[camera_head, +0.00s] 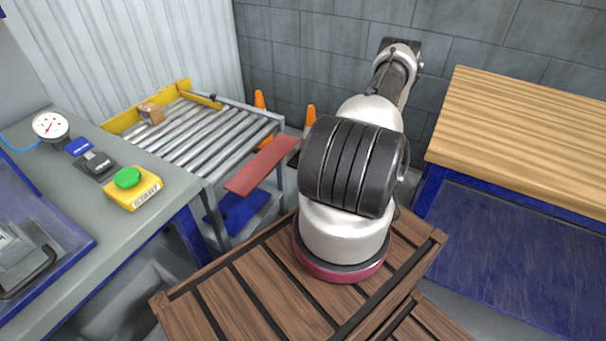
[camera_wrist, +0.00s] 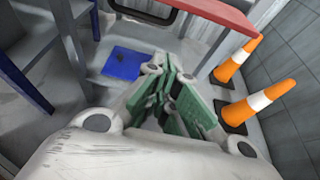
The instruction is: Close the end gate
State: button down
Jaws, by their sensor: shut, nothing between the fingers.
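The red end gate (camera_head: 262,165) is a flat bar at the near end of the roller table (camera_head: 208,128). It juts outward from the table's end, roughly level or slightly tilted, not upright against the rollers. In the wrist view the red gate (camera_wrist: 205,14) crosses the top edge, beyond my gripper's fingertips. My gripper (camera_wrist: 166,88), with green finger pads, is shut and empty, and apart from the gate in that picture. In the head view my gripper is hidden behind my arm.
A small brown box (camera_head: 151,113) lies on the rollers by the yellow guide. Orange cones stand behind the table, one of them close in the wrist view (camera_wrist: 262,101). A grey bench with a green start button (camera_head: 127,177) is left; a wooden-topped bench (camera_head: 525,135) is right.

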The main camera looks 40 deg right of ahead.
jog(key=x, duration=0.9)
jog(key=shift+s+r, duration=0.1)
jog(key=shift+r, duration=1.95)
jog(key=shift+r, duration=0.1)
